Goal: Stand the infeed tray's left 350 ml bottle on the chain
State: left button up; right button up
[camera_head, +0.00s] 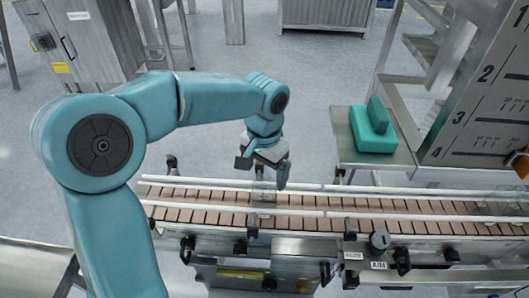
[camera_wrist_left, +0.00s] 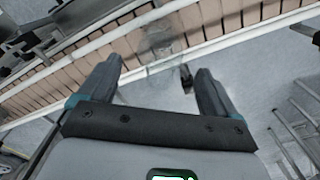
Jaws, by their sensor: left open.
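A clear bottle (camera_head: 264,197) stands on the brown slatted chain (camera_head: 345,204), between the two white guide rails. It is see-through and its outline is faint. My left gripper (camera_head: 263,171) is open above and behind it, at the far rail. In the left wrist view the open fingers (camera_wrist_left: 158,70) point toward the chain (camera_wrist_left: 110,48). The clear bottle (camera_wrist_left: 160,48) shows faintly just beyond the fingertips, between their lines, with no finger visibly closed on it. I cannot make out the infeed tray with certainty. My right gripper is not in view.
White guide rails (camera_head: 400,189) run along both sides of the conveyor. A side table (camera_head: 352,150) with teal blocks (camera_head: 374,130) stands behind it, beside a numbered grey panel (camera_head: 487,110). Knobs and clamps (camera_head: 380,241) line the front.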

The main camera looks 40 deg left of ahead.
pick_arm(q)
notch_tip(320, 180, up, 7)
jog(key=shift+r, duration=0.6)
jog(key=shift+s, duration=0.1)
